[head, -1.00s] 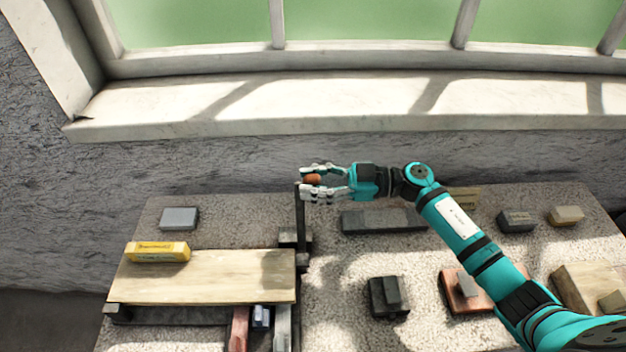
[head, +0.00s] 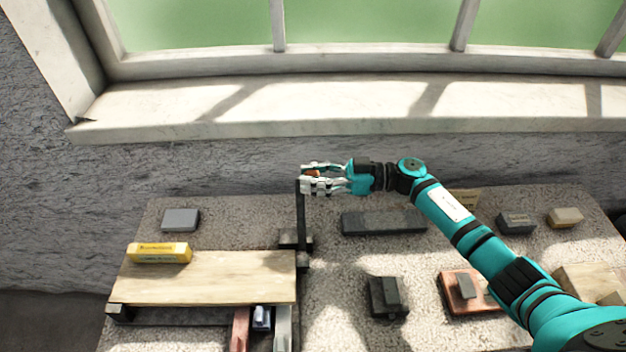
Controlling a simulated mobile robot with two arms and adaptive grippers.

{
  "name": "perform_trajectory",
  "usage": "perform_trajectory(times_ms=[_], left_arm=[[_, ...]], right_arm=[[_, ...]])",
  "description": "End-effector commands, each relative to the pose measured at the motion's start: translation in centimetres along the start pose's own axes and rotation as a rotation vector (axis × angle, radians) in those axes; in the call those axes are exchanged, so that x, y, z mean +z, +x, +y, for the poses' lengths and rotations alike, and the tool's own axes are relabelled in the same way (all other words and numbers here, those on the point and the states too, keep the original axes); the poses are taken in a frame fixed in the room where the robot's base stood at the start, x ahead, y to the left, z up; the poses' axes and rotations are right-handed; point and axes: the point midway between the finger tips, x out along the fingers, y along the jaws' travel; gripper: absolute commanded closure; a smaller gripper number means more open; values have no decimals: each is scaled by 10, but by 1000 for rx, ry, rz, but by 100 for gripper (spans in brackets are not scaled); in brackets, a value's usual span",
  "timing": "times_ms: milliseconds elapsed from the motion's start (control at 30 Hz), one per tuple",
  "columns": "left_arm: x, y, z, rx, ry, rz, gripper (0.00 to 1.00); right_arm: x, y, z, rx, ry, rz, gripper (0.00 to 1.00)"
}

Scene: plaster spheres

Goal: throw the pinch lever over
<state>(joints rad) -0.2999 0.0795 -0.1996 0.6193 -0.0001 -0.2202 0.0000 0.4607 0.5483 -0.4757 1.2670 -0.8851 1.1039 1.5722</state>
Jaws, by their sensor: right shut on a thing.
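The pinch lever (head: 301,217) is a dark bar standing upright from a dark block at the right end of a wooden board (head: 210,275). The fingers hide part of the knob and the top of the bar. My left gripper is not in view.
A yellow box (head: 159,253) lies on the board and a grey block (head: 180,219) behind it. A long dark block (head: 384,221), a black block (head: 388,297) and a reddish block (head: 470,293) lie to the right. The window sill (head: 330,108) runs behind the table.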

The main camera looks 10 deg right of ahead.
Motion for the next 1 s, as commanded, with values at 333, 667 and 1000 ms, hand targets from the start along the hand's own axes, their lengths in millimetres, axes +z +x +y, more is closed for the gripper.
perform_trajectory(times_ms=[333, 667, 1000], left_arm=[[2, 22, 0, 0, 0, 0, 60], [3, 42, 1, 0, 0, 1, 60], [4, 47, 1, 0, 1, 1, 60]], right_arm=[[33, 0, 46, 13, 264, -17, 100], [56, 1, 66, 12, 439, -26, 100], [63, 1, 70, 11, 493, -30, 100]])
